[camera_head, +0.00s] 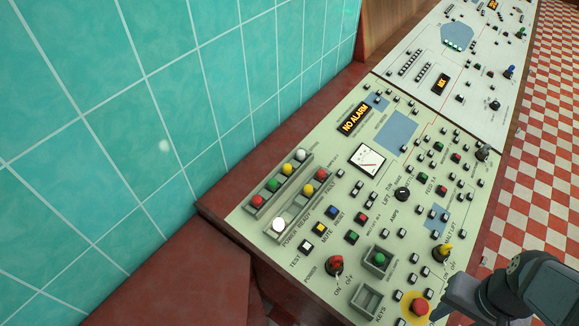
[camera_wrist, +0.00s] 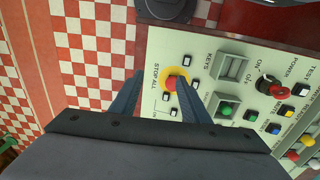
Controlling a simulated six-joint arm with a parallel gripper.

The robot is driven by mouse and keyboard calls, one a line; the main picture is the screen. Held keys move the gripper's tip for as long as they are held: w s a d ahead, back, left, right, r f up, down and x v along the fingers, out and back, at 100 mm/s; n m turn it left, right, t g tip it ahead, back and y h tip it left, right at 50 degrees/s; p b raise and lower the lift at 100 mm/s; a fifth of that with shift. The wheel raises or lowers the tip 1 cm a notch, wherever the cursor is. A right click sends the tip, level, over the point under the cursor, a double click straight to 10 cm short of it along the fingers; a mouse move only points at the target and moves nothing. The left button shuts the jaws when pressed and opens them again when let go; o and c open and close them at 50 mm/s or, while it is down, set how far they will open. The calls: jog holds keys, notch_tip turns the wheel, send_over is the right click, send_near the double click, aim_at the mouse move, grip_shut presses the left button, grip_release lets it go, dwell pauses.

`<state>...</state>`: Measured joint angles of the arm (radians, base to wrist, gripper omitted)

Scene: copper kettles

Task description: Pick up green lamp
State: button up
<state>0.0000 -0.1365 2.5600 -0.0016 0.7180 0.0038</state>
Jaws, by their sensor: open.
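A green dome lamp (camera_head: 379,258) sits in a small square tray on the console's near part; it also shows in the wrist view (camera_wrist: 226,110), right of my fingers. Another green dome (camera_head: 272,184) stands in the upper lamp rack (camera_head: 265,193), between a yellow and a red one. My gripper (camera_head: 445,298) is at the bottom right in the head view, by the red stop button. In the wrist view my gripper (camera_wrist: 158,82) is open and empty, its fingers apart over the stop button's area, to one side of the tray with the green lamp.
The red stop button (camera_head: 420,307) has a yellow surround. An empty tray (camera_head: 366,300) marked KEYS lies beside the green lamp's tray. A red POWER switch (camera_head: 336,264) and a yellow knob (camera_head: 443,252) stand up nearby. A tiled wall (camera_head: 170,100) bounds the left.

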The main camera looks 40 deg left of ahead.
jog(key=w+a+r+n+p, duration=0.2)
jog(key=w+a+r, duration=0.2)
jog(key=w+a, duration=0.6)
jog(key=w+a+r+n+p, duration=0.15)
jog(key=w+a+r, duration=0.25)
jog(key=w+a, duration=0.65)
jog(key=n+p, duration=0.3)
jog(key=n, duration=0.3)
send_over(273, 180)
jog(key=shift+w+f+m, duration=0.25)
jog(key=shift+w+f, duration=0.1)
jog(key=shift+f, duration=0.2)
jog(key=shift+s+a, duration=0.15)
jog(key=shift+s, duration=0.1)
jog(key=shift+f, duration=1.1)
jog(key=shift+s+f+p, duration=0.1)
jog(key=shift+f+p, duration=0.55)
jog(key=shift+f, duration=0.1)
jog(key=shift+f+p, duration=0.9)
jog(key=shift+f, duration=0.95)
